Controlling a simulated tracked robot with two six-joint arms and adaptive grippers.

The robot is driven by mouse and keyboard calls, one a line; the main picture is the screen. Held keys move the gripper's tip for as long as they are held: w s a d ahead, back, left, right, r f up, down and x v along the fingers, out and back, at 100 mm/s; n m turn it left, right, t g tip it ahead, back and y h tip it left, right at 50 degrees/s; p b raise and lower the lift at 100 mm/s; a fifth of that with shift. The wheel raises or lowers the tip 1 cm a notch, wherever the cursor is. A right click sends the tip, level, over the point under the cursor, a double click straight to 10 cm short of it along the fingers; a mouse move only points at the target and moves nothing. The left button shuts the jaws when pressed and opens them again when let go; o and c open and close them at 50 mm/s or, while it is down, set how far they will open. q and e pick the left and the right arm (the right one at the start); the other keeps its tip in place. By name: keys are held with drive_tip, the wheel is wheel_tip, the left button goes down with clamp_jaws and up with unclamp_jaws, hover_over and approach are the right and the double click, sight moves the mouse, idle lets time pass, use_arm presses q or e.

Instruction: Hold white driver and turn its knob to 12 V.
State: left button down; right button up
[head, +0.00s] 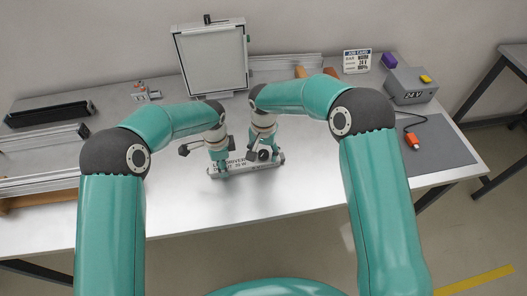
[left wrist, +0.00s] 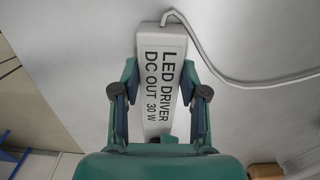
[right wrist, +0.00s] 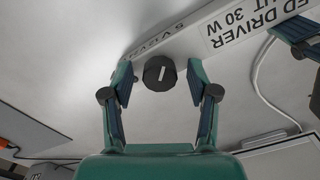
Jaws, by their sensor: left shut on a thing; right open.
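The white driver (head: 238,171) lies on the bench in front of me, printed "LED DRIVER DC OUT 30 W". My left gripper (head: 219,163) is shut on it, one finger along each side in the left wrist view, where the driver (left wrist: 160,45) also shows. The black knob (right wrist: 159,73) with a white pointer line stands beside a printed scale reading "5 V 12 V" and more, partly cut from sight. My right gripper (right wrist: 159,68) is open, its fingers on either side of the knob with gaps. Which mark the pointer meets is unclear.
A white cable (left wrist: 220,72) runs from the driver's end. Behind stands a framed light panel (head: 212,60). Metal profiles (head: 45,150) lie at left.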

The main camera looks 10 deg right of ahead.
clamp_jaws()
drive_tip(key=shift+n, duration=0.5)
drive_tip(key=n, duration=0.3)
drive_tip(key=shift+n, duration=2.4)
unclamp_jaws()
